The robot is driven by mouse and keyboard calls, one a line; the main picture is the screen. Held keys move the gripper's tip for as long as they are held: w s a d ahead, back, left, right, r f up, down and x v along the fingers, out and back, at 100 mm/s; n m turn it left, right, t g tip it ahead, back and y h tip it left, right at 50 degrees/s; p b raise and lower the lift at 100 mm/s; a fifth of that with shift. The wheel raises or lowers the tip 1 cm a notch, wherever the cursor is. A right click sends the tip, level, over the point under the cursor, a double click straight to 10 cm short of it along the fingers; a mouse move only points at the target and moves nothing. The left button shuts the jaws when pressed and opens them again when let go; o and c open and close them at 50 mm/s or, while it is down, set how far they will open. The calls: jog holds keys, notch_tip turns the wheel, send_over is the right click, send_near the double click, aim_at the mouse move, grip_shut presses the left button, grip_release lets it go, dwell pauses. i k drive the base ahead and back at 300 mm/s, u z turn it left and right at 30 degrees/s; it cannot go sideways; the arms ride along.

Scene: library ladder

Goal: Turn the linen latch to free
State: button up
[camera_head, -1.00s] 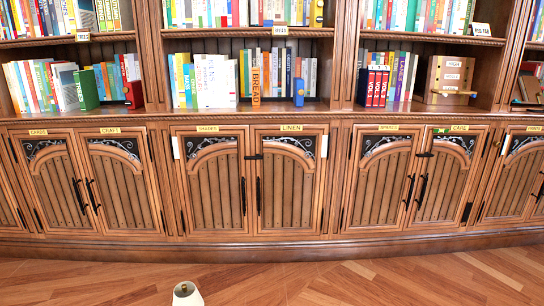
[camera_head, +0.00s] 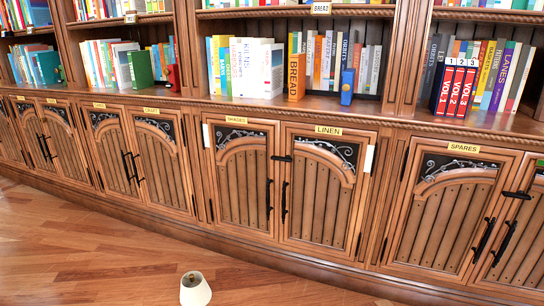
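The linen door (camera_head: 315,195) is the right leaf of the middle cabinet and carries a yellow LINEN label (camera_head: 328,130). The linen latch (camera_head: 283,158) is a small dark bar near the top of the seam between the shades door (camera_head: 241,180) and the linen door. It lies about level and reaches across the seam. Both doors look shut. Dark upright handles (camera_head: 284,201) stand on either side of the seam, below the latch. My gripper is not in view.
A small cream-coloured, cone-like object (camera_head: 195,290) shows at the bottom edge, in front of the cabinets. The wooden floor (camera_head: 90,250) is otherwise clear. Books, including red volumes (camera_head: 455,88), and a blue object (camera_head: 347,87) stand on the shelf above.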

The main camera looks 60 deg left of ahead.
aim_at(288, 159)
jog(key=u, duration=0.7)
jog(key=i, duration=0.8)
jog(key=u, duration=0.95)
